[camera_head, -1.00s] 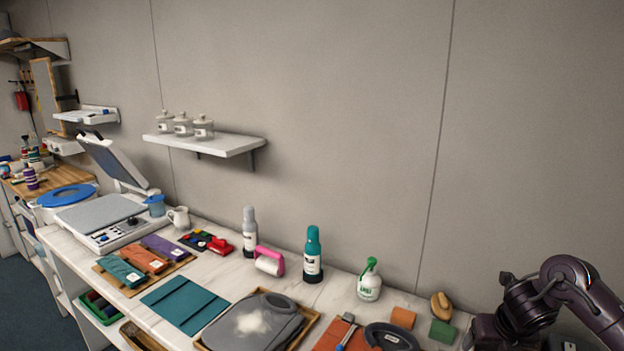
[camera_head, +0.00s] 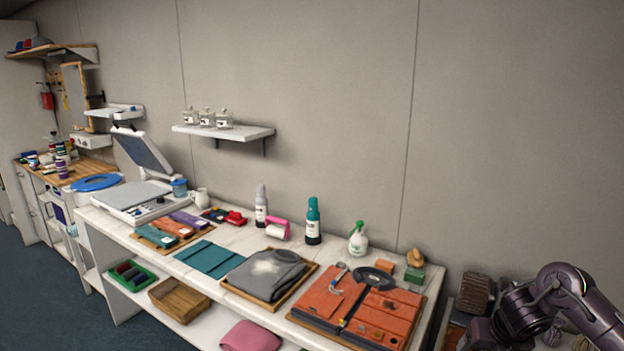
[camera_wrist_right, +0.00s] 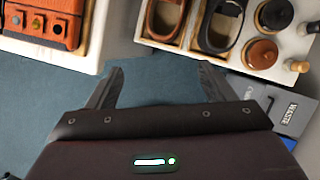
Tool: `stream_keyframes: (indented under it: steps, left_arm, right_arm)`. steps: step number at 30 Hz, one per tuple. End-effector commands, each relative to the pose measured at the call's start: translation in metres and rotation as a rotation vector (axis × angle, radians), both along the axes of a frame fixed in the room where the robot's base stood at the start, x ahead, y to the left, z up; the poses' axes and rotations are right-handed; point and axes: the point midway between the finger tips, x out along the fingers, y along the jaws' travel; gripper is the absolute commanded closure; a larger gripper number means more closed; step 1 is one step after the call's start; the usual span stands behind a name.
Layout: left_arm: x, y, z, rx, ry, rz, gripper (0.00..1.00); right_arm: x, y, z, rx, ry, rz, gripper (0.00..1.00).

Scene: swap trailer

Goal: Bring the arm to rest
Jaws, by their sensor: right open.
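My right gripper (camera_wrist_right: 160,88) is open and empty in the right wrist view. Its two dark fingers are spread apart over the blue-grey floor (camera_wrist_right: 150,115), with nothing between them. In the head view my right arm (camera_head: 560,300) comes in at the lower right corner, folded, beside the right end of the white worktable; its gripper is out of that picture. My left arm and gripper are not in view.
The white worktable (camera_head: 230,238) holds a tray with a grey garment (camera_head: 265,272), orange-brown leather goods (camera_head: 385,318), a spray bottle (camera_head: 358,240) and a heat press (camera_head: 130,196).

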Motion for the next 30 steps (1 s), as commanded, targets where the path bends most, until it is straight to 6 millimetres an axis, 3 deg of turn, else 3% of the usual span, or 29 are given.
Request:
stream_keyframes:
  steps: [5,11,16,19,23,26,30]
  left_arm:
    - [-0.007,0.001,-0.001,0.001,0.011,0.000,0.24]
    - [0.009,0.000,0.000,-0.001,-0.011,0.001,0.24]
    - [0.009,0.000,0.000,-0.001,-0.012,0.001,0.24]
    - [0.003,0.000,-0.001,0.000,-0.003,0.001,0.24]
    - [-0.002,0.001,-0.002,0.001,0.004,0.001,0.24]
    - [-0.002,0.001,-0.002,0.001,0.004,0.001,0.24]
    - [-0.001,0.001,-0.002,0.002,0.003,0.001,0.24]
  right_arm:
    - [0.004,0.016,-0.029,0.101,0.009,-0.092,0.24]
    - [0.005,0.040,-0.075,0.257,0.031,-0.254,0.24]
    - [0.001,0.066,-0.133,0.434,0.068,-0.477,0.24]
    - [-0.010,0.082,-0.181,0.555,0.105,-0.667,0.24]
    - [-0.044,0.103,-0.265,0.720,0.168,-1.013,0.24]
    - [-0.085,0.114,-0.329,0.809,0.206,-1.303,0.24]
    - [-0.159,0.122,-0.406,0.863,0.229,-1.680,0.24]
